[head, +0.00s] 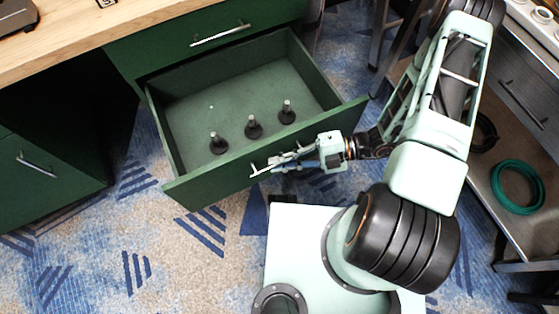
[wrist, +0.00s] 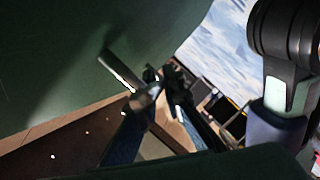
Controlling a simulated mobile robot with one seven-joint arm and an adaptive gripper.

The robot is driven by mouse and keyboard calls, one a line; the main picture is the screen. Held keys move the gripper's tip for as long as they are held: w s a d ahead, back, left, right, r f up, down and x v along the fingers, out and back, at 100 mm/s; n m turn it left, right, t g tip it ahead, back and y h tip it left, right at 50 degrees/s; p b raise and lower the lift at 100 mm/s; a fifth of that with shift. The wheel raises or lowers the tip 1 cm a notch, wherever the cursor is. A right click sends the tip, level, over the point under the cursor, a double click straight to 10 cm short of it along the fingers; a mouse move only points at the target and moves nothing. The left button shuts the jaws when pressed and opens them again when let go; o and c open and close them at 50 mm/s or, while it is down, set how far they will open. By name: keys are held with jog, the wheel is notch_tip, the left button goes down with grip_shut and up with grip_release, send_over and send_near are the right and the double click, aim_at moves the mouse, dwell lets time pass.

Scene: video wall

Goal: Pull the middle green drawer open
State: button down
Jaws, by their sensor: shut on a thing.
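The middle green drawer (head: 195,99) is pulled well out from the desk in the head view, with its inside showing. Several dark knob-like pieces with metal tops stand on its floor. Its front panel (head: 182,192) carries a bar handle (head: 256,172). My gripper (head: 278,163) is at that handle, outside the drawer front, and is shut on it. The wrist view shows the handle bar (wrist: 116,70) between my fingers (wrist: 155,95), close to the green panel. Part of the handle is hidden by the fingers.
A shut green drawer with a handle (head: 221,35) sits above, under the wooden desktop (head: 90,30). Another green drawer front (head: 35,170) is at the left. A metal shelf with a coiled green hose (head: 517,187) stands at the right. Patterned carpet (head: 150,240) is clear at lower left.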

jog(key=c, duration=2)
grip_release()
jog(key=shift+c, duration=0.2)
jog(key=shift+d, duration=0.1)
jog(key=v, duration=1.2)
jog(key=shift+w, duration=0.1)
